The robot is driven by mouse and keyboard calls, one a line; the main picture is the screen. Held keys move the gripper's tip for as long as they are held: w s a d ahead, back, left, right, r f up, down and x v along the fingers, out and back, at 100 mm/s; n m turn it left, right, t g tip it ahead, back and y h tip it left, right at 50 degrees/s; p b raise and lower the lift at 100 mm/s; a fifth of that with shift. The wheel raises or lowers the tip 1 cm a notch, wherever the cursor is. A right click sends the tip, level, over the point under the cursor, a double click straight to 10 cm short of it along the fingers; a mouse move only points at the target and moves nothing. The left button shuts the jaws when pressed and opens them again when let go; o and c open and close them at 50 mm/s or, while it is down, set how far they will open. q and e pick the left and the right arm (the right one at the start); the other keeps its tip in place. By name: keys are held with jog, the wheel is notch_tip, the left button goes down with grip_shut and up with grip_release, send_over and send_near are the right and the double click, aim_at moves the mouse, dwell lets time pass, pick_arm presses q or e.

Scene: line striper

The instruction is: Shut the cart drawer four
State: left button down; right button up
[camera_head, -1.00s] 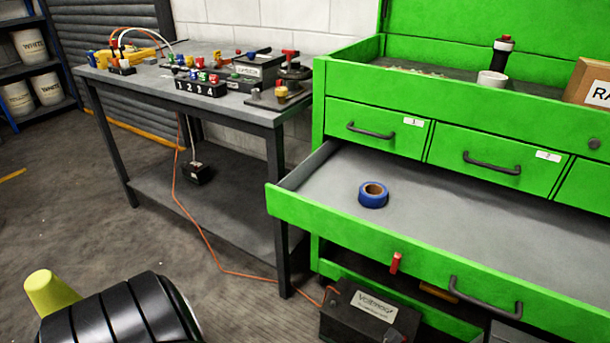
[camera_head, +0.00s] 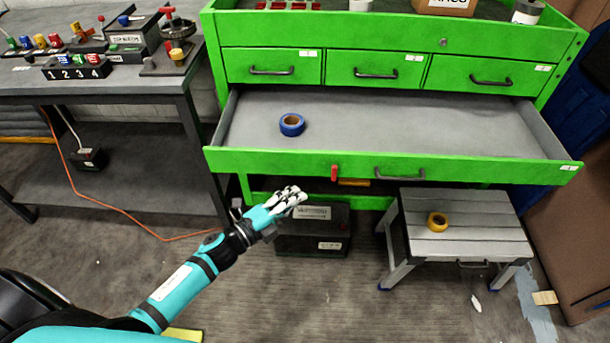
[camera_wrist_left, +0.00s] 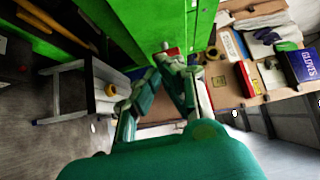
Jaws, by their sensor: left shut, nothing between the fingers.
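The cart's wide green drawer (camera_head: 270,161) under the row of small drawers is pulled out, with a grey floor and a small label at its right end. A blue tape roll (camera_head: 292,124) lies inside it. The front has a red latch (camera_head: 334,172) and a dark handle (camera_head: 396,174). My left gripper (camera_head: 297,195) is shut and empty, and appears in front of and below the drawer front, left of the latch. In the left wrist view, the gripper (camera_wrist_left: 172,62) appears close to a red part on green; contact cannot be told. My right gripper is not in view.
A grey step stool (camera_head: 465,220) with a yellow tape roll (camera_head: 437,221) stands below the drawer's right side. A black battery box (camera_head: 312,240) sits on the floor below the drawer. A workbench (camera_head: 140,90) stands at left. The three small drawers above are shut.

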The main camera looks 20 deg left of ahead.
pick_arm(q)
jog(key=w, duration=0.7)
jog(key=shift+d, duration=0.4)
jog(key=shift+w, duration=0.15)
